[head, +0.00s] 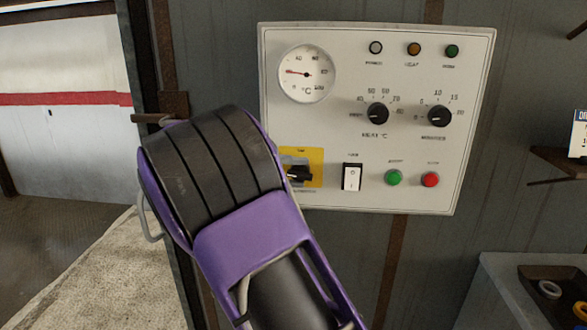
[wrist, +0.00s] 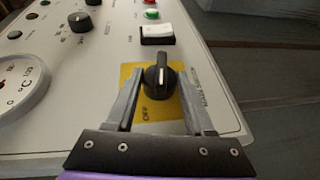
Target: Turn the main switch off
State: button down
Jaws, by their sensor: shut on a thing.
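The main switch is a black rotary knob (wrist: 160,80) on a yellow plate (wrist: 137,76). In the wrist view its white-marked grip points up the picture, toward the rocker switch. The word OFF is printed on the plate below and left of the knob. In the head view the knob (head: 299,173) shows just right of my gripper, its grip lying about level, and part of the yellow plate (head: 315,160) is hidden. My gripper (wrist: 160,106) is at the switch, with one finger on either side, shut on the knob.
The panel (head: 345,125) also carries a white rocker switch (head: 352,177) close beside the main switch, a green button (head: 394,177), a red button (head: 430,179), two black dials and a round gauge (head: 306,73). A tray (head: 535,305) stands at lower right.

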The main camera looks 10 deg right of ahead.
jog(key=shift+n+h, duration=0.3)
jog(key=shift+h, duration=0.5)
jog(key=shift+c, duration=1.4)
grip_release()
jog(key=shift+f, duration=0.1)
jog(key=s+a, duration=0.1)
jog(key=a, duration=1.6)
jog(key=shift+s+a, duration=0.15)
jog(key=shift+s, duration=0.05)
